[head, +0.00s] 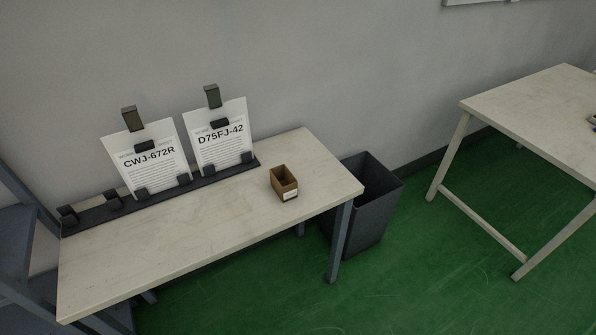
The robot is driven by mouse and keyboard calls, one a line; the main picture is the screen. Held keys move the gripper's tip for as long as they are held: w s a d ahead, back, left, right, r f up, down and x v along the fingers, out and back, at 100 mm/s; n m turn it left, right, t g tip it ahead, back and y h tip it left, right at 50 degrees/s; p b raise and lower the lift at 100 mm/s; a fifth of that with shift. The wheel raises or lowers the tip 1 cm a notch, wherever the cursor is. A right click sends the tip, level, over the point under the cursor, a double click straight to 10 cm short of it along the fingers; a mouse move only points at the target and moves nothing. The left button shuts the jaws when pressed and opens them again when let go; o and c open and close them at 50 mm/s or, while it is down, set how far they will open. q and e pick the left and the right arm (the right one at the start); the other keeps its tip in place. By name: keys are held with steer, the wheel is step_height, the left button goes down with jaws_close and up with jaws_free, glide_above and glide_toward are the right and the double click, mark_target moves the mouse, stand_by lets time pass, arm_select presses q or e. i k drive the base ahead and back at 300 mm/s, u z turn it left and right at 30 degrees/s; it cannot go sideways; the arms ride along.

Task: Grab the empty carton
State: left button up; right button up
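A small open-topped brown carton (284,187) stands upright near the right end of the pale table (203,235). It has a light label on its front face. Its inside looks empty from this angle, though the bottom is partly in shadow. Neither of my grippers shows in the head view.
Two clipboards with sheets, CWJ-672R (152,160) and D75FJ-42 (221,140), stand in a dark rack (88,217) at the table's back. A dark bin (367,215) stands right of the table. Another table (540,110) is at the right, with green floor (420,270) between.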

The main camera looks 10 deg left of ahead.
mark_target(283, 181)
steer(key=u, duration=0.35)
steer(key=i, duration=0.7)
steer(key=u, duration=0.65)
